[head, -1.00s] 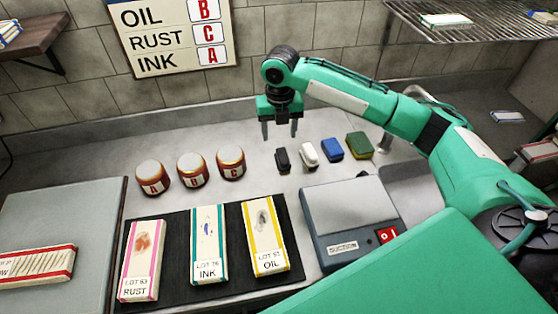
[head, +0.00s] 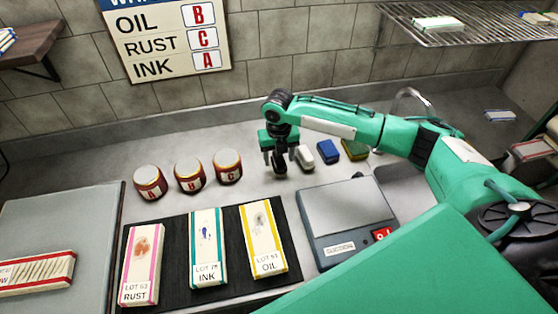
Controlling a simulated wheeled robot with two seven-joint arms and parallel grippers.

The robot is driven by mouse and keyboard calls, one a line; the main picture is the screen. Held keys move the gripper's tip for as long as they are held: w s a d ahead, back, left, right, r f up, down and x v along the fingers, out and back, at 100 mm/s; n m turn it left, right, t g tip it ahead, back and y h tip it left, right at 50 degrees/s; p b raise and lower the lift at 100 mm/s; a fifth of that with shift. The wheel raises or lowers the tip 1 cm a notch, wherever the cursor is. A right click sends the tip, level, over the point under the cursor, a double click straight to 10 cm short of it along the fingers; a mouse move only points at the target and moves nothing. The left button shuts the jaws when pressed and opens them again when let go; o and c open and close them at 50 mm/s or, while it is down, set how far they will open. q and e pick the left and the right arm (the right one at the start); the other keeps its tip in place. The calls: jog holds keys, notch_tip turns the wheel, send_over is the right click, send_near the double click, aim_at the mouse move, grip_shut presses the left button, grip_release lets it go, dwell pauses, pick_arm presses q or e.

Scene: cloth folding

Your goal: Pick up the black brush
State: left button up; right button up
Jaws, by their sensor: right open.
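The black brush (head: 280,163) stands on the grey counter at the left end of a row of small brushes, left of the white brush (head: 304,157). My right gripper (head: 274,163) points down right at the black brush, with its fingers around or just beside it. The fingers and the dark brush overlap, so contact cannot be told. The gripper is open. My left gripper is not in view.
A blue brush (head: 327,151) and a partly hidden green one (head: 354,149) stand to the right. Jars A (head: 149,182), B (head: 190,174) and C (head: 227,166) stand left. The suction box (head: 345,212) and black mat (head: 175,282) with labelled cloths lie in front.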

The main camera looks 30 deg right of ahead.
aim_at(279, 157)
jog(key=shift+f, duration=1.25)
jog(key=c, duration=0.9)
jog(key=shift+r, duration=0.1)
notch_tip(279, 157, up, 20)
jog(key=b, duration=0.3)
